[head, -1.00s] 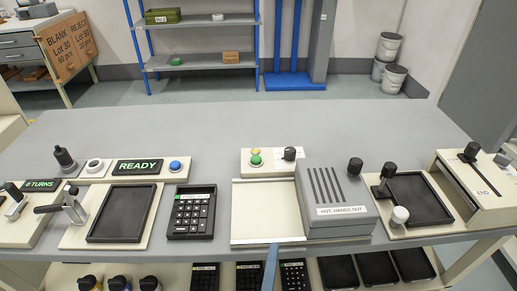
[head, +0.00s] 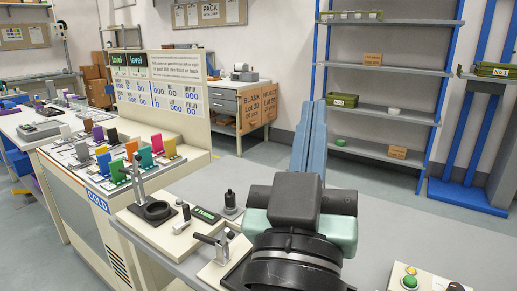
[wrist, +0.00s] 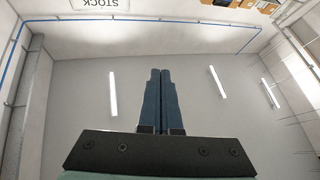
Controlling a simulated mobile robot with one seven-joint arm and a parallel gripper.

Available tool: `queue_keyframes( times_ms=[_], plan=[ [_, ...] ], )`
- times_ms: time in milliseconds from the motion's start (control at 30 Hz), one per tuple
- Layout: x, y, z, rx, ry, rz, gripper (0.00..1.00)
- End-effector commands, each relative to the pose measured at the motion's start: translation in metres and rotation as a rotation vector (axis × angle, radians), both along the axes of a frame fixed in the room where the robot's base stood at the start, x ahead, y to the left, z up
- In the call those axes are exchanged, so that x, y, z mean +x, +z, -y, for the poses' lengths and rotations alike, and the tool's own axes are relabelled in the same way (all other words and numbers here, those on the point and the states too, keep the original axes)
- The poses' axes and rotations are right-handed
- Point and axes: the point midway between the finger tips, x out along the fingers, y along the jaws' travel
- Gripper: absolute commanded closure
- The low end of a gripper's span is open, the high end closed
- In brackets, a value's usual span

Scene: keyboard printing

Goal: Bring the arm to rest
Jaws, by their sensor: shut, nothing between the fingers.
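My gripper (head: 314,104) is raised over the left part of the grey work table (head: 385,240) in the head view, its two long blue fingers pointing up and away. In the wrist view my gripper (wrist: 160,72) has its fingers side by side and shut, with nothing held. That view faces the ceiling (wrist: 205,60), with long lamps and an upside-down STOCK sign (wrist: 101,3). My dark wrist hides part of the table and the fixtures behind it.
A station with colored cards (head: 140,158) stands at left. A lever fixture (head: 213,244) and a round black-cupped stand (head: 152,211) are left of my wrist. A panel with a green button (head: 409,281) is at lower right. Shelves (head: 385,115) stand behind. Air around the fingers looks clear.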

Motion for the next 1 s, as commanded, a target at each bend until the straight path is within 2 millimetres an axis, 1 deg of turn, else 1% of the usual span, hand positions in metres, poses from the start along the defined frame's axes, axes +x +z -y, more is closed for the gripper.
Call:
queue_keyframes(
  times_ms=[33, 100, 167, 200, 233, 267, 300, 467, 600, 700, 833, 900, 1000],
  plan=[
    [-0.013, 0.032, -0.014, 0.024, 0.078, 0.083, 1.00],
    [-0.031, 0.065, -0.031, 0.049, 0.181, 0.175, 1.00],
    [-0.049, 0.092, -0.044, 0.066, 0.266, 0.250, 1.00],
    [-0.062, 0.108, -0.053, 0.073, 0.325, 0.297, 1.00],
    [-0.072, 0.120, -0.059, 0.078, 0.364, 0.329, 1.00],
    [-0.065, 0.133, -0.057, 0.079, 0.351, 0.308, 1.00],
    [-0.064, 0.143, -0.056, 0.078, 0.346, 0.303, 1.00],
    [-0.063, 0.185, -0.056, 0.077, 0.343, 0.300, 1.00],
    [-0.063, 0.227, -0.056, 0.077, 0.342, 0.298, 1.00],
    [-0.062, 0.253, -0.056, 0.077, 0.342, 0.298, 1.00],
    [-0.062, 0.275, -0.056, 0.077, 0.341, 0.296, 1.00],
    [-0.062, 0.281, -0.056, 0.077, 0.341, 0.296, 1.00],
    [-0.062, 0.285, -0.056, 0.077, 0.341, 0.295, 1.00]
  ],
)
